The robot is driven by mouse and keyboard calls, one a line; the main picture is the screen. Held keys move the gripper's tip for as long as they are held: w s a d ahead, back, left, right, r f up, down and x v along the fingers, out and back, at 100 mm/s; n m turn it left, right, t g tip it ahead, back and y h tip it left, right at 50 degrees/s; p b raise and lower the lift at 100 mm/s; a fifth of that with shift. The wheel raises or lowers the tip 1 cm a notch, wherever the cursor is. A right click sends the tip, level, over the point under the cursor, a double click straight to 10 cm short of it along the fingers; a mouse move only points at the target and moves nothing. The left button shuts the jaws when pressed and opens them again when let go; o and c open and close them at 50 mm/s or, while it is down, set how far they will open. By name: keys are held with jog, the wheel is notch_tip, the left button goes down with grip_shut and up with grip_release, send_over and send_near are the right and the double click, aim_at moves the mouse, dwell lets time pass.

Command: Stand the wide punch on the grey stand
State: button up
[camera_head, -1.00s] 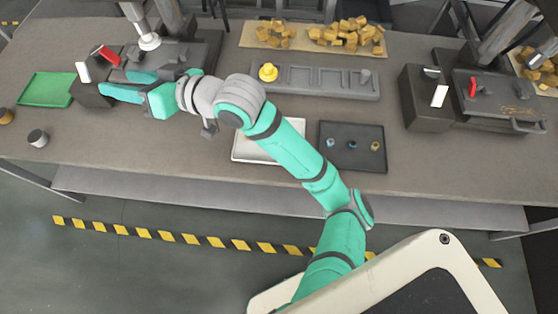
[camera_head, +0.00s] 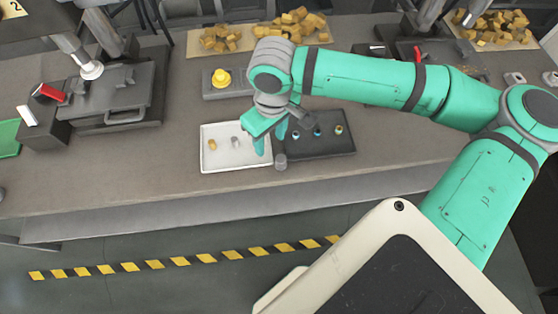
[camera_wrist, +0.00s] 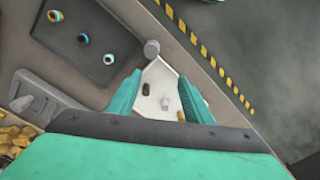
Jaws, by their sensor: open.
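My gripper (camera_head: 268,142) is open and empty above the right part of the white tray (camera_head: 222,165). In the wrist view its spread fingers (camera_wrist: 160,76) frame the tray (camera_wrist: 158,72). A grey peg-like piece (camera_head: 235,142) and a brass piece (camera_head: 212,144) are in the tray; a dark oval (camera_wrist: 146,89) also shows there in the wrist view. I cannot tell which piece is the wide punch. A short grey cylinder (camera_head: 280,161), possibly the grey stand, is beside the tray's right edge; its top looks bare in the wrist view (camera_wrist: 151,48).
A dark tray (camera_head: 325,147) with several small coloured rings lies right of the white tray. A machine (camera_head: 130,100) stands left. The bench front is mostly clear.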

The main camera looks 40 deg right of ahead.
jog(key=s+d, duration=0.1)
send_over(281, 158)
jog(key=f, duration=0.5)
jog(key=shift+w+a+f, duration=0.1)
jog(key=shift+a+f, duration=0.15)
jog(key=shift+a, duration=0.05)
jog(key=shift+d+f, duration=0.15)
jog(key=shift+f, duration=1.2)
jog(key=shift+d+f, duration=0.1)
jog(key=shift+f, duration=1.2)
grip_shut()
